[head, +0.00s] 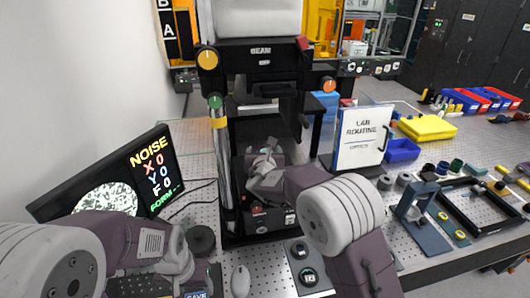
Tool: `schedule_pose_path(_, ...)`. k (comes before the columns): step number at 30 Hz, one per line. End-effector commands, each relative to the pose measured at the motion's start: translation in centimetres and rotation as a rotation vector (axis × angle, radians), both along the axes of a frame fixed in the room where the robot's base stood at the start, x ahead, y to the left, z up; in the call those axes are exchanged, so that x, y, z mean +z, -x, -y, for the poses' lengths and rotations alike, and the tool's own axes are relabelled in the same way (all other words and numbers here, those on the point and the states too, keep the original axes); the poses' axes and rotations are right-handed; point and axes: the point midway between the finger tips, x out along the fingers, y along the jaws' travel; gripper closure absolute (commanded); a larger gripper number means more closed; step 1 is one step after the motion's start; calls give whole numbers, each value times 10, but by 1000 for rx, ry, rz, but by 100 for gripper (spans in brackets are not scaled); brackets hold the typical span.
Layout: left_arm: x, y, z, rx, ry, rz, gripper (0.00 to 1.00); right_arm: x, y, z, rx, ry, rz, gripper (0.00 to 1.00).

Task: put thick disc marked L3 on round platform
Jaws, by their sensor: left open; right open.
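My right gripper (266,152) reaches into the opening of the tall black interferometer (262,52), over its base. It is open; I see no disc clearly between its fingers. The round platform cannot be made out behind this gripper and arm. Two small dark round pieces, one on the upper pad (299,250) and one on the lower pad (308,277), lie in front of the instrument. Their marks are too small to read, so I cannot tell which is L3. My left gripper (186,268) is open, low at the left front, near a dark round piece (201,240).
A monitor (112,182) stands at the left. A white mouse (241,281) lies at the front. A "LAB ROUTINE" sign (361,137), a blue bin (402,150), a yellow block (428,127) and a black frame (478,208) occupy the right side of the perforated table.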

Motion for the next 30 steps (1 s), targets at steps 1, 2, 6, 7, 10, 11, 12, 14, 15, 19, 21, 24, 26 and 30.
schedule_pose_path(1, 0, 0, 0, 0, 0, 0, 41, 0, 0, 0, 0, 0, 0, 25)
schedule_pose_path(2, 0, 0, 0, 0, 0, 0, 41, 0, 0, 0, 0, 0, 0, 25)
schedule_pose_path(6, -1, 0, 0, 0, 0, 0, 41, 0, 1, 0, 0, 0, 0, 25)
schedule_pose_path(7, -2, 0, 0, 0, 0, 0, 41, 0, 2, 0, 0, 0, 0, 25)
schedule_pose_path(10, -9, 0, 0, 0, 0, 0, 41, 2, 14, -1, 1, 0, 2, 25)
schedule_pose_path(11, -11, 0, 0, 0, 0, 0, 41, 4, 19, -1, 2, -2, 2, 25)
schedule_pose_path(12, -15, 0, 0, 0, 0, 0, 41, 6, 27, -1, 3, -2, 2, 25)
schedule_pose_path(14, -19, 0, 0, 0, 0, 0, 41, 9, 40, -1, 3, -2, 2, 25)
schedule_pose_path(15, -21, 0, 0, 0, 0, 0, 41, 12, 48, -1, 3, -2, 2, 25)
schedule_pose_path(19, -26, 0, 0, 0, 0, 0, 41, 20, 70, -1, 2, -2, 1, 25)
schedule_pose_path(21, -27, 0, 0, 0, 0, 0, 41, 23, 78, -2, 2, -1, 1, 25)
schedule_pose_path(24, -28, 0, 0, 0, 0, 0, 41, 26, 85, -1, 0, 0, 1, 25)
schedule_pose_path(26, -28, 0, 0, 0, 0, 0, 41, 26, 87, -1, 0, 1, 0, 25)
schedule_pose_path(30, -27, 0, 0, 0, 0, 0, 41, 27, 87, -1, 0, 1, 0, 25)
